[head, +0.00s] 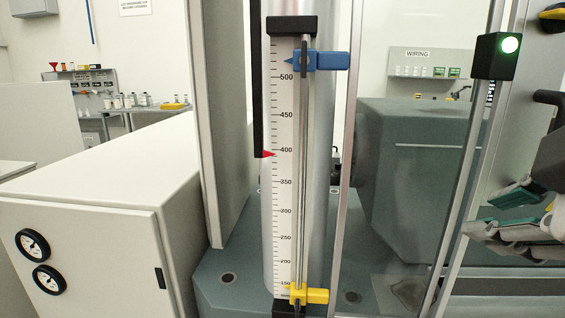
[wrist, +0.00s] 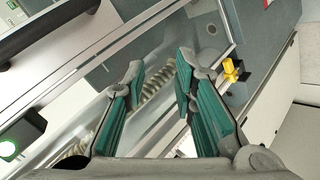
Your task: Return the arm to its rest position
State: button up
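My gripper (head: 497,211) is at the right edge in the head view, with grey links and green finger pads. It points left toward the machine's clear door. In the wrist view my gripper (wrist: 158,92) has its two fingers apart, with nothing between the pads. Part of my arm shows above it at the right edge of the head view.
A tensile machine with a scale (head: 283,200) stands ahead. It has a blue stop (head: 330,61), a yellow stop (head: 314,295) and a red pointer (head: 268,154). A green lamp (head: 510,45) is lit on the frame near my arm. A white cabinet (head: 100,205) stands left.

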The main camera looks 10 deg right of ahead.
jog(key=s+a+f+m+g+y, duration=0.2)
jog(key=s+a+f+m+g, duration=0.15)
jog(key=f, duration=0.55)
jog(key=s+a+f+m+g+y, duration=0.1)
jog(key=s+a+f+m+g, duration=0.1)
jog(key=f+m+g, duration=0.5)
notch_tip(320, 180, up, 18)
jog(key=n+t+p, duration=0.2)
jog(key=t+p, duration=0.3)
jog(key=p, duration=1.3)
jog(key=shift+w, duration=0.2)
